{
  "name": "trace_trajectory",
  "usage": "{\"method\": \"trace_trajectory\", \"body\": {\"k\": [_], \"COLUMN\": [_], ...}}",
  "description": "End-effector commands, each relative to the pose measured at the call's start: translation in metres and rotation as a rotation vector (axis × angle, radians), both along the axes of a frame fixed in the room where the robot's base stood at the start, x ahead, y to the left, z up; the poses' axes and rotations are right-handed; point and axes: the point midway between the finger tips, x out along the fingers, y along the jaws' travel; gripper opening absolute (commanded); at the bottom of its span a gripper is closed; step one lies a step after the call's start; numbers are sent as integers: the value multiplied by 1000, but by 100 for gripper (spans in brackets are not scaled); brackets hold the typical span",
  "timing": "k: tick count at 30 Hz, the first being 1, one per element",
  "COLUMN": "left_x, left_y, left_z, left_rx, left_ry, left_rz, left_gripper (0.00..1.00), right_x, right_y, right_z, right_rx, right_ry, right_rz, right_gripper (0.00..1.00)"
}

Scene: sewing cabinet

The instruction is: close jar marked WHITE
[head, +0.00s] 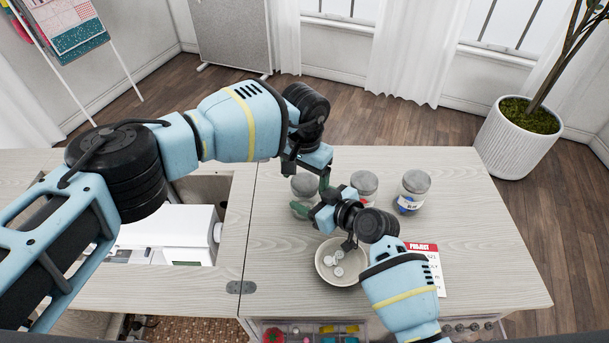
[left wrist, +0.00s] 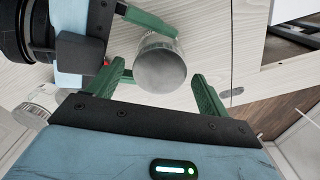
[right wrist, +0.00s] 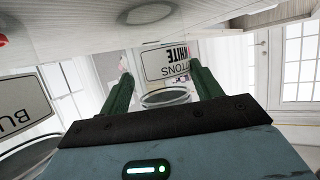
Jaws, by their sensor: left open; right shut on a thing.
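The jar marked WHITE (right wrist: 165,64) shows between my right gripper's fingers in the right wrist view, its label upside down. In the head view it is the leftmost jar (head: 303,186), partly hidden by my arms. Its grey round top (left wrist: 160,68) faces the left wrist camera; whether the lid is fully seated I cannot tell.
Two more jars with grey tops, a middle one (head: 363,183) and a right one (head: 413,188), stand on the table (head: 480,250). A bowl (head: 322,275) with several pale discs and a PROJECT sheet (head: 432,270) lie nearer. A sewing machine (head: 170,232) is at left.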

Motion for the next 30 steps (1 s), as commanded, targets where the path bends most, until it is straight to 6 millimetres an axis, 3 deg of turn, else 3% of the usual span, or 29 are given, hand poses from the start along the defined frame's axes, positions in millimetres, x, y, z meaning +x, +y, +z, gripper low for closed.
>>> {"method": "trace_trajectory", "body": {"k": [5, 18, 30], "left_x": [-1, -1, -1], "left_y": [-1, 0, 0], "left_z": [1, 44, 44], "left_rx": [0, 0, 0], "left_ry": [1, 1, 2], "left_rz": [-1, 0, 37], "left_gripper": [80, 80, 77], "right_x": [0, 0, -1], "right_y": [0, 0, 0], "right_z": [-1, -1, -1], "right_rx": [-1, -1, -1], "right_ry": [2, 2, 2], "right_rz": [1, 1, 1], "right_gripper": [1, 1, 1]}}
